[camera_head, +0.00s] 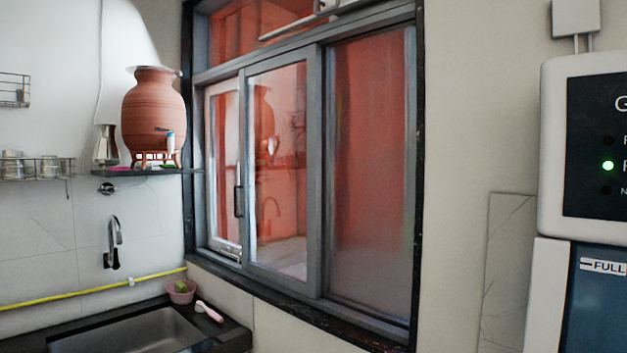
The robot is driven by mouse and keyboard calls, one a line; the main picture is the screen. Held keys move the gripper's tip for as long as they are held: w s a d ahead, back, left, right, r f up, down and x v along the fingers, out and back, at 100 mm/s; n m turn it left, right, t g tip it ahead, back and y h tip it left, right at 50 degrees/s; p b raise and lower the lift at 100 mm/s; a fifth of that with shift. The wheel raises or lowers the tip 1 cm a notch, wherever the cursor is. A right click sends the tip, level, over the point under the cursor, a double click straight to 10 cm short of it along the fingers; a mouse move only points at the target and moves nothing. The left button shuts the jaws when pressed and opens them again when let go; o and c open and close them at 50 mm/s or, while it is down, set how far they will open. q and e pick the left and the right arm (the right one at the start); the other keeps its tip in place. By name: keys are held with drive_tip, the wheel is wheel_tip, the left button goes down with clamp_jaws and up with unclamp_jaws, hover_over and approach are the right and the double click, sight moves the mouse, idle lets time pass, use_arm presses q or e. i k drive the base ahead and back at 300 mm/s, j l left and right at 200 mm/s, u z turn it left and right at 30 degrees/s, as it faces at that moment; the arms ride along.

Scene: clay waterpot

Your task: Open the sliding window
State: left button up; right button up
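The sliding window (313,190) is set in the wall at the middle of the head view. It has a grey metal frame and upright panes side by side: a narrow left pane (223,165), a middle pane (278,190) and a wide right pane (370,180). A dark upright handle (238,200) is on the frame between the left and middle panes. Red shows through or in the glass, with reflections of the pot and tap. I cannot tell whether any pane stands open. Neither of my grippers is in view.
A clay pot (152,110) with a tap stands on a corner shelf (140,172) left of the window. Below are a faucet (114,240), a sink (130,335) and a pink bowl (180,291). A white and blue appliance (590,200) stands at the right.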

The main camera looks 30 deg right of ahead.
sight(253, 257)
drive_tip(key=z, duration=0.75)
drive_tip(key=i+j, duration=0.15)
drive_tip(key=j, duration=0.25)
drive_tip(key=i+j, duration=0.1)
drive_tip(key=j, duration=0.3)
drive_tip(key=i+j, duration=0.15)
drive_tip(key=j, duration=0.25)
drive_tip(key=i+j, duration=0.1)
drive_tip(key=j, duration=0.3)
